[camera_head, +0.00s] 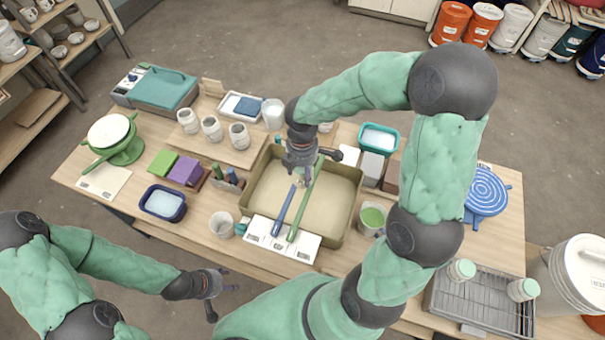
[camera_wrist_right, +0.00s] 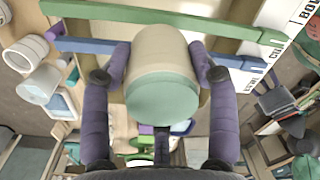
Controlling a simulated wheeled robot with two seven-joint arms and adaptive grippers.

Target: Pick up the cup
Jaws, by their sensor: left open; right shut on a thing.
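The cup (camera_wrist_right: 160,75), cream with a pale green end, sits between the two fingers of my right gripper (camera_wrist_right: 163,62) in the right wrist view. The fingers press on its sides. In the head view my right gripper (camera_head: 301,172) points down over the large tan basin (camera_head: 335,198), and the gripper mostly hides the cup there. A blue stick (camera_head: 283,210) and a green stick (camera_head: 305,205) lie across the basin. They also show behind the cup in the right wrist view. My left gripper (camera_head: 222,288) is open and empty off the table's front edge.
Several pale cups (camera_head: 212,128) stand on a board left of the basin. A printed white card (camera_head: 283,240) is at the basin's front edge. A green-filled container (camera_head: 372,218) stands right of it. A blue tub (camera_head: 163,203) and a green turntable (camera_head: 118,145) are at left.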

